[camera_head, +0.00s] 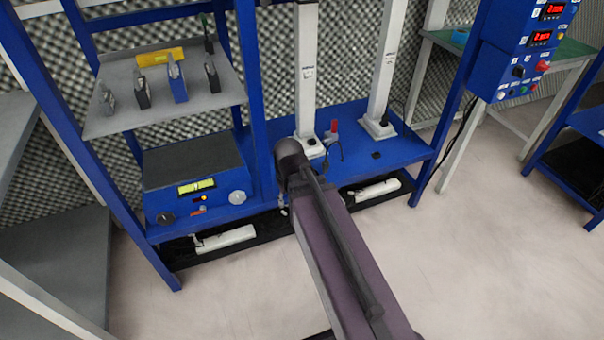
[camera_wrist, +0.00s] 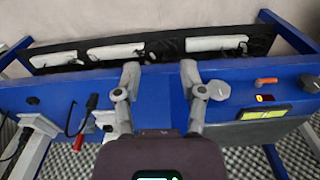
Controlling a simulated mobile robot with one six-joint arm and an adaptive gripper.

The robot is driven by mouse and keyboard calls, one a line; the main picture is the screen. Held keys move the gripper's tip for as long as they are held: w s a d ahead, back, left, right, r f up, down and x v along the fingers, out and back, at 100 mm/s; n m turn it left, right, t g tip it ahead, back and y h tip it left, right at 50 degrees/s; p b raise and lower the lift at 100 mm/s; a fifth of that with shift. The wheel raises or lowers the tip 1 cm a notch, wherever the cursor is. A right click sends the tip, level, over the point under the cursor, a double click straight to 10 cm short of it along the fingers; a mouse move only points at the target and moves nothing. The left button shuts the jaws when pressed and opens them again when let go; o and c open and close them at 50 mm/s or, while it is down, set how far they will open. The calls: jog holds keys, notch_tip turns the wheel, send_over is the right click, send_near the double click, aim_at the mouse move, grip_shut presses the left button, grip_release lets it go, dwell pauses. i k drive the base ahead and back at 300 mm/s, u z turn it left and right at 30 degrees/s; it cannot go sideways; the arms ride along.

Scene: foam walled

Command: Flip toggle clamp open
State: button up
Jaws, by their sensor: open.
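A small red-tipped upright piece (camera_head: 334,126), which looks like the toggle clamp's handle, stands on the blue bench (camera_head: 405,150) beside the white column's foot. In the wrist view the red tip (camera_wrist: 92,101) shows left of my gripper (camera_wrist: 159,68), apart from the fingers. A dark curved piece or cable lies near it; the clamp's body is too small to make out. My gripper is open and empty, its fingers spread over the blue bench front. In the head view my arm hides most of the gripper.
Two white columns (camera_head: 307,70) (camera_head: 389,70) rise from the bench. A blue box with a green display (camera_head: 197,186) sits left. A grey shelf (camera_head: 110,122) holds several small tools above it. A blue control panel (camera_head: 528,50) is at upper right. Open floor (camera_head: 480,230) lies in front.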

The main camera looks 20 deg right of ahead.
aim_at(334, 125)
jog(key=k, duration=1.35)
jog(key=z, duration=0.5)
jog(key=i, duration=1.9)
jog(key=u, duration=0.05)
